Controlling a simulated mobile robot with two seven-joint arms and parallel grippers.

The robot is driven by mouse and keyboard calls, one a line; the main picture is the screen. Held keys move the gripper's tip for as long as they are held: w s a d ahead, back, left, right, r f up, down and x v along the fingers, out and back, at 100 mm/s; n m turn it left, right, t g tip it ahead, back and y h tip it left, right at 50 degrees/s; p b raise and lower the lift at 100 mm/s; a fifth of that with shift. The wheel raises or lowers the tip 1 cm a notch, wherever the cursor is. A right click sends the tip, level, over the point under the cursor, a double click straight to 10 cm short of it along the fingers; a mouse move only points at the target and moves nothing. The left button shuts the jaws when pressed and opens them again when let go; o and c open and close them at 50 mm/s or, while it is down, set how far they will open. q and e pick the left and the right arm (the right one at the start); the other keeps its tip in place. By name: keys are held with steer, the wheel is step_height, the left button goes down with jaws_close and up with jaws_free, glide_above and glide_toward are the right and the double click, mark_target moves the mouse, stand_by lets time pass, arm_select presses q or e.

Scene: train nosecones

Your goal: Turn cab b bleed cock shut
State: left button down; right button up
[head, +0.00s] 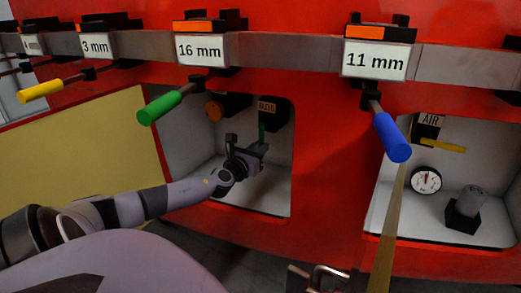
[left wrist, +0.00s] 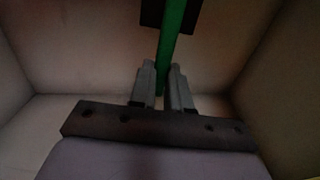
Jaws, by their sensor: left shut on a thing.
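The bleed cock has a green handle (head: 262,132) hanging straight down below a black block with a small label (head: 267,107), inside the left recess. The label is too small to read surely. My left gripper (head: 261,150) reaches into this recess and is shut on the lower part of the handle. My right gripper is not in view.
An orange knob (head: 214,110) is left of the cock in the same recess. The right recess holds a yellow lever (head: 443,146), a gauge (head: 426,181) and a grey knob (head: 470,201). Green (head: 165,107) and blue (head: 391,137) handled tools hang above.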

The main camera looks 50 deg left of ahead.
arm_select(q)
steer(key=shift+a, duration=0.1)
stand_by(0.3)
steer(key=c, duration=1.1)
jaws_free()
steer(key=shift+p+v, duration=0.6)
steer(key=shift+v, duration=3)
steer(key=shift+r, duration=0.1)
